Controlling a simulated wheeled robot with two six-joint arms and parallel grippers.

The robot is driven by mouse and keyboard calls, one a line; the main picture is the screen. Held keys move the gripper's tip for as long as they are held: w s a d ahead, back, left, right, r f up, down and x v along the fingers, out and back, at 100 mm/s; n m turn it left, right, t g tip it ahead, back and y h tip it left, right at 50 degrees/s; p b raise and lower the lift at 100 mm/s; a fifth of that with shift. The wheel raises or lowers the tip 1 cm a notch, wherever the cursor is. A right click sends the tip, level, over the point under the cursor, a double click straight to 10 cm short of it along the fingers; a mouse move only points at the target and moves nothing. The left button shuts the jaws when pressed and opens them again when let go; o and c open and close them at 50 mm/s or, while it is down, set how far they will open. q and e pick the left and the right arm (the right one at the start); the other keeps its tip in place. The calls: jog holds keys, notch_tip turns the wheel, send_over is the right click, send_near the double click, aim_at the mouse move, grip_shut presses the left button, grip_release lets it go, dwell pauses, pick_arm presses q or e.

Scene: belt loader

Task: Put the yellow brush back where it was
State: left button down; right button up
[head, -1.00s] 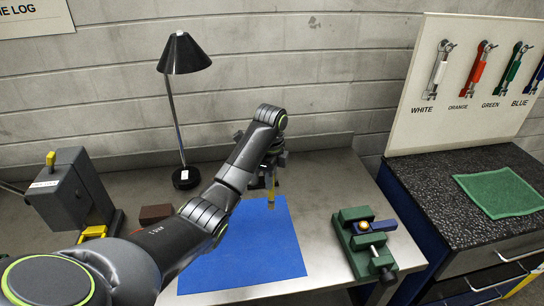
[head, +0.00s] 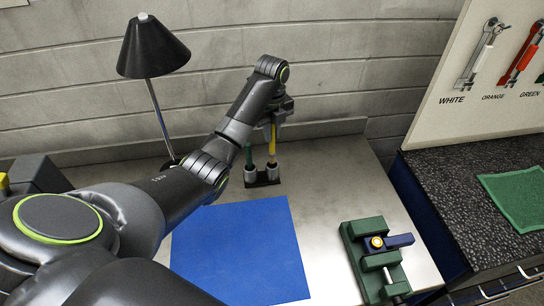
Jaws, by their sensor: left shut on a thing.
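The yellow brush (head: 272,139) hangs upright, tip down, from my left gripper (head: 274,118), which is shut on its upper part. A small dark holder (head: 262,182) with two grey cups stands on the steel bench just behind the blue mat. A green brush (head: 248,154) stands in the holder's left cup. The yellow brush's lower end is at the mouth of the right cup (head: 272,171); I cannot tell whether it is inside or just above or behind it. My left forearm partly covers the gripper's surroundings. My right gripper is not in view.
A blue mat (head: 240,250) lies in front of the holder. A black lamp (head: 150,50) stands behind my left arm. A green vise (head: 375,262) is at the right. A dark speckled counter (head: 450,195) with a green cloth (head: 515,197) lies farther right. Bench right of the holder is clear.

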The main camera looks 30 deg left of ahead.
aim_at(272, 150)
pick_arm(q)
notch_tip(272, 150, down, 3)
jog(key=shift+w+a+f+b, duration=0.1)
jog(key=shift+w+b, duration=0.05)
jog(key=shift+b, duration=0.8)
notch_tip(272, 150, down, 4)
jog(key=shift+r+p, duration=0.2)
jog(key=shift+p, duration=0.75)
jog(key=shift+f, duration=0.3)
jog(key=shift+w+f, duration=0.1)
jog(key=shift+f, duration=0.15)
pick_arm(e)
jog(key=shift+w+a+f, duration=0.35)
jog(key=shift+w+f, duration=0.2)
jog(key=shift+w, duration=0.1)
pick_arm(q)
jog(key=c, duration=1.4)
grip_release()
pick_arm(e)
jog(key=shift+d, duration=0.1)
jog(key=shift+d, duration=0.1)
